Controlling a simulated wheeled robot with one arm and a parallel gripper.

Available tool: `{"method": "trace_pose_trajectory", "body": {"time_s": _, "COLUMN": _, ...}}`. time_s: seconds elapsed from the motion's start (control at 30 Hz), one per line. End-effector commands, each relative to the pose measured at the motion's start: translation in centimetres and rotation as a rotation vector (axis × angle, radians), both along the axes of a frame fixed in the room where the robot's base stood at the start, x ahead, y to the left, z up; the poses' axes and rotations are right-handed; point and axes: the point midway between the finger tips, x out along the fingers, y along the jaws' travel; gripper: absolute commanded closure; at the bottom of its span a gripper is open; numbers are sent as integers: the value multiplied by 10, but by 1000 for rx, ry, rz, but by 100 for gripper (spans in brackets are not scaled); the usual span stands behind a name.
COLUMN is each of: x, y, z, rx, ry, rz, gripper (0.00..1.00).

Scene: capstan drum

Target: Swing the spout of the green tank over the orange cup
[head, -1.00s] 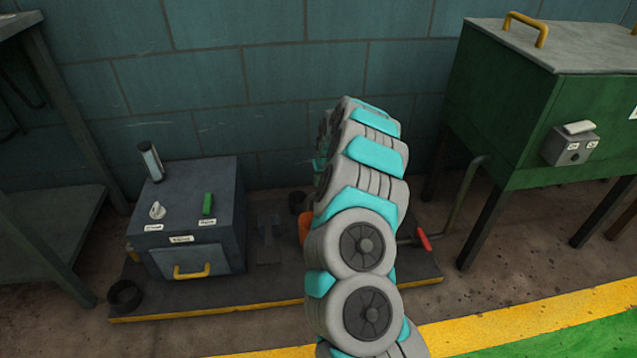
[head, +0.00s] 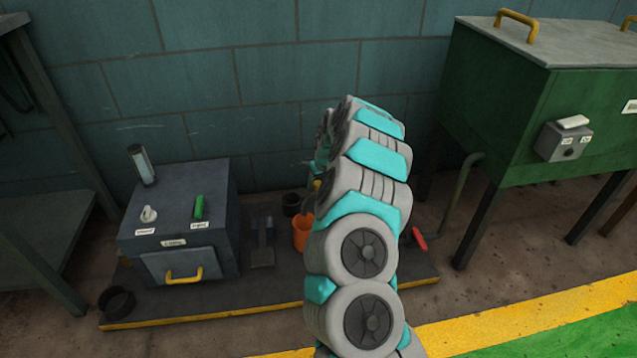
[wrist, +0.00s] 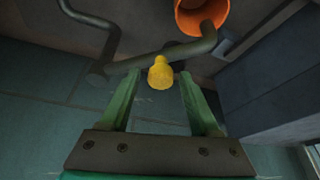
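The green tank (head: 520,110) stands at the right in the head view. In the wrist view a grey spout pipe (wrist: 150,62) runs across, with a yellow knob (wrist: 160,75) on it. The spout's end overlaps the near rim of the orange cup (wrist: 198,12); I cannot tell whether it is centred over it. The orange cup also shows in the head view (head: 301,236), partly behind my arm. My gripper (wrist: 158,76) is open, its green fingers on either side of the knob with gaps showing. The head view hides my gripper behind the arm.
A grey box (head: 185,215) with a yellow handle stands left of the cup on a yellow-edged base. A dark cup (head: 291,204) is behind the orange one. A red handle (head: 419,238) shows right of my arm. A shelf (head: 45,225) stands far left.

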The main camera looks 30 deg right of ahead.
Motion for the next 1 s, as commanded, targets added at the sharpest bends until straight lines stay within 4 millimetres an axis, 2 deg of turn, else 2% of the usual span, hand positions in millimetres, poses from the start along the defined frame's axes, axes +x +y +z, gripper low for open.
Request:
{"method": "trace_pose_trajectory", "body": {"time_s": 0.3, "x": 0, "y": 0, "z": 1, "rx": 0, "ry": 0, "rz": 0, "gripper": 32}}
{"method": "trace_pose_trajectory", "body": {"time_s": 0.47, "x": -3, "y": 0, "z": 7, "rx": 1, "ry": -1, "rz": -1, "gripper": 32}}
{"method": "trace_pose_trajectory", "body": {"time_s": 0.67, "x": -11, "y": 0, "z": 28, "rx": 0, "ry": -1, "rz": 0, "gripper": 32}}
{"method": "trace_pose_trajectory", "body": {"time_s": 0.8, "x": -19, "y": -1, "z": 50, "rx": -1, "ry": -5, "rz": -1, "gripper": 32}}
{"method": "trace_pose_trajectory", "body": {"time_s": 1.0, "x": -29, "y": 0, "z": 69, "rx": 0, "ry": 1, "rz": -1, "gripper": 32}}
